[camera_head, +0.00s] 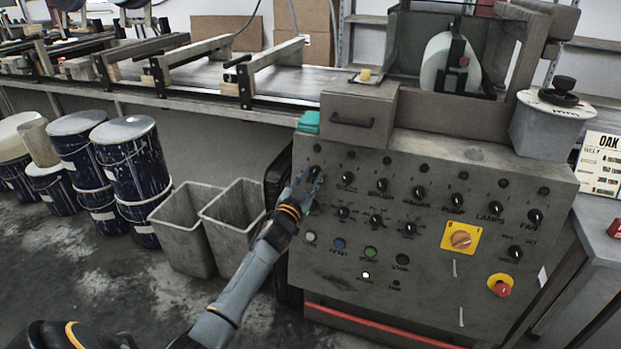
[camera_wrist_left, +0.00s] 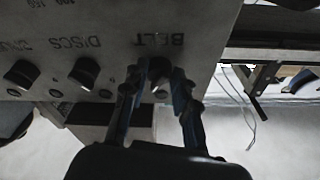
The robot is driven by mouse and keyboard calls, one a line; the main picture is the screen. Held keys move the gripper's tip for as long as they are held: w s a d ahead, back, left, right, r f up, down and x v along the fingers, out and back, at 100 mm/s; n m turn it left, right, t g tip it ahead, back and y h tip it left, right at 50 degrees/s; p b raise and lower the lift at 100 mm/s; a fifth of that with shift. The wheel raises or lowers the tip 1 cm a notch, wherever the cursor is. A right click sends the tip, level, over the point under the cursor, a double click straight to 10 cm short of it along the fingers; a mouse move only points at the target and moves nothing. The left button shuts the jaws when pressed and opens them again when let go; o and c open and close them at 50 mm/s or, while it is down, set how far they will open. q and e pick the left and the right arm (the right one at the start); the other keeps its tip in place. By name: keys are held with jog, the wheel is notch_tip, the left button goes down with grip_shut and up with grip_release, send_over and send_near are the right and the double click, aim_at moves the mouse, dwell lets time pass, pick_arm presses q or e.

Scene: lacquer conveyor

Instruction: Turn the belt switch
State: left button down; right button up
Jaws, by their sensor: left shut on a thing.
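The belt switch (camera_wrist_left: 158,70) is a dark rotary knob below the upside-down BELT label in the left wrist view. My left gripper (camera_wrist_left: 156,84) has its two fingers around that knob and is shut on it. In the head view my left arm comes in from the lower left, and my left gripper (camera_head: 308,180) is at the upper left of the control panel (camera_head: 330,262). There the gripper mostly hides the belt knob. My right gripper is not in view.
More dark knobs stand in rows on the panel, such as the lamps knob (camera_head: 497,223). A yellow switch (camera_head: 461,238) and a red emergency button (camera_head: 501,287) are lower right. Grey bins (camera_head: 184,232) and blue drums (camera_head: 131,160) stand on the left floor.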

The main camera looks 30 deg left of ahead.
pick_arm(q)
jog(key=c, duration=1)
grip_release()
jog(key=shift+c, duration=0.2)
jog(key=shift+s, duration=0.1)
jog(key=v, duration=1.1)
jog(key=shift+s, duration=0.4)
jog(key=shift+d, duration=0.1)
